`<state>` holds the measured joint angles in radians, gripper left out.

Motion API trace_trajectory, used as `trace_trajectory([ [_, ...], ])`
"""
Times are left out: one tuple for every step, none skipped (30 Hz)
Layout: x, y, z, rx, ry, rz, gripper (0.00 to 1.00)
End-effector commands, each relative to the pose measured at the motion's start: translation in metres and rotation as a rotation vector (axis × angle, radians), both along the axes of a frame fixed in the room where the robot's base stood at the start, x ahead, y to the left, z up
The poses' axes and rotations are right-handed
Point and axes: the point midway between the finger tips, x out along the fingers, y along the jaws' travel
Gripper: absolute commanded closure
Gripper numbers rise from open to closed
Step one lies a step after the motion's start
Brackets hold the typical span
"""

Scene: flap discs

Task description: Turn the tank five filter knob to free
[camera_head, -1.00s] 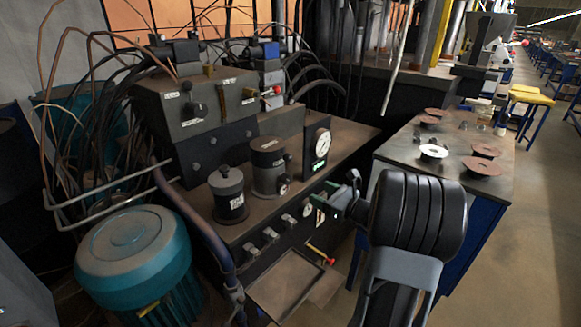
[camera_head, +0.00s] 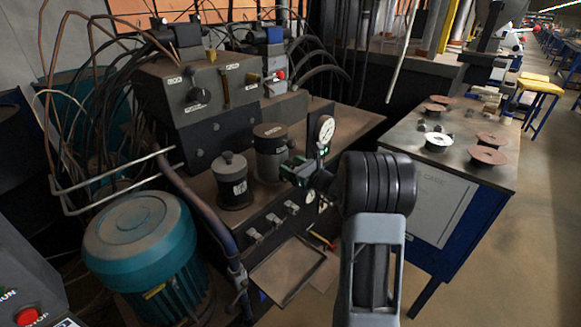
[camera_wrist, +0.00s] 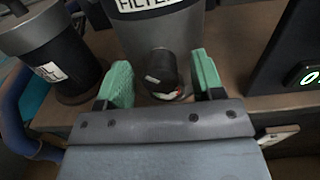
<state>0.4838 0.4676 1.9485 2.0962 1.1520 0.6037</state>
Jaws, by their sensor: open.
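The filter (camera_head: 268,160) is a grey canister with a dark cap on the machine's top, behind my gripper in the head view. In the wrist view its grey wall (camera_wrist: 195,40) carries a white FILTER label. The black filter knob (camera_wrist: 160,68) sticks out below that label, with a small white mark on it and a red and white patch beneath. My gripper (camera_wrist: 163,82) is open, its green pads on both sides of the knob with gaps. In the head view my gripper (camera_head: 298,170) is in front of the filter and seems to hide the knob.
A dark canister labelled OIL (camera_head: 232,185) stands left of the filter. A white-faced gauge (camera_head: 325,130) stands to the right. Below are several valves (camera_head: 272,220) and a tray (camera_head: 288,270). A teal motor (camera_head: 140,245) is at left; a bench with discs (camera_head: 470,175) is at right.

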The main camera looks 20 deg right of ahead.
Motion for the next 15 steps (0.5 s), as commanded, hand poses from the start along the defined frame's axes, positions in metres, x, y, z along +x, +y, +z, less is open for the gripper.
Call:
trace_trajectory([
  [0.0029,0.0015,-0.0005,0.000,0.000,0.001,0.39],
  [0.0042,0.0021,-0.0005,0.000,0.000,0.001,0.39],
  [0.0056,0.0028,-0.0004,0.000,0.000,0.001,0.39],
  [0.0064,0.0031,-0.0002,0.000,0.000,0.001,0.39],
  [0.0070,0.0034,-0.0001,0.000,0.000,0.000,0.39],
  [0.0077,0.0036,0.0001,0.000,0.000,0.000,0.39],
  [0.0080,0.0037,0.0001,0.000,0.000,0.000,0.39],
  [0.0081,0.0038,0.0002,0.000,0.000,0.000,0.39],
  [0.0081,0.0038,0.0002,0.000,0.000,0.000,0.39],
  [0.0082,0.0037,0.0002,0.000,0.000,0.000,0.39],
  [0.0081,0.0037,0.0002,0.000,0.000,0.000,0.39],
  [0.0081,0.0037,0.0002,0.000,0.000,0.000,0.39],
  [0.0080,0.0037,0.0002,0.000,0.000,0.000,0.39],
  [0.0080,0.0037,0.0002,0.000,0.000,0.000,0.39],
  [0.0080,0.0037,0.0002,0.000,0.000,0.000,0.43],
])
